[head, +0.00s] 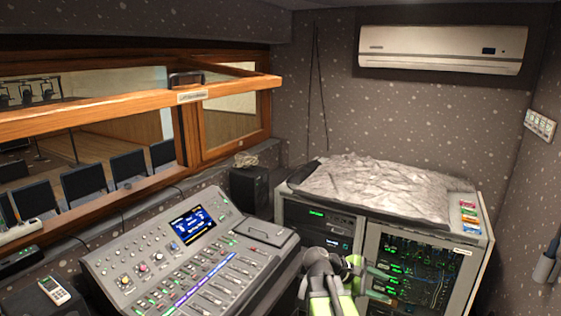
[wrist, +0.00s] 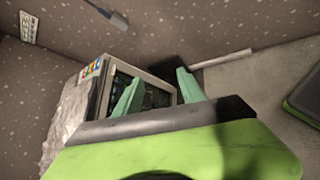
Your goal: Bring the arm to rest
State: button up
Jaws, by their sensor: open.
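My gripper (head: 378,282) shows at the bottom middle of the head view, in front of the equipment rack (head: 487,240). Its two green fingers also show in the wrist view (wrist: 160,95), spread apart with nothing between them. My grey and green arm reaches up from the bottom edge of the head view. The gripper appears apart from the rack, though the exact distance is hard to tell.
A lighting console (head: 140,255) with faders and a screen (head: 192,227) stands to the left. A crumpled grey cover (head: 380,187) lies on the rack. A wooden-framed window (head: 190,150) is at left. Some grey floor (wrist: 265,85) shows clear in the wrist view.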

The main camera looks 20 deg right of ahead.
jog(key=w+a+f+m+t+y+b, duration=0.1)
jog(key=w+a+f+y+b, duration=0.15)
jog(key=a+f, duration=0.6)
jog(key=w+a+f+t+y+b, duration=0.1)
jog(key=w+a+f+y+b, duration=0.15)
jog(key=a+f, duration=0.6)
jog(key=s+a+f+m+y, duration=0.1)
jog(key=a+m+y, duration=0.5)
jog(key=a, duration=1.1)
jog(key=shift+s+m+t, duration=0.3)
jog(key=shift+s+m, duration=0.1)
jog(key=shift+m, duration=0.3)
jog(key=shift+c, duration=0.9)
jog(key=shift+d, duration=0.1)
jog(key=shift+c, duration=0.3)
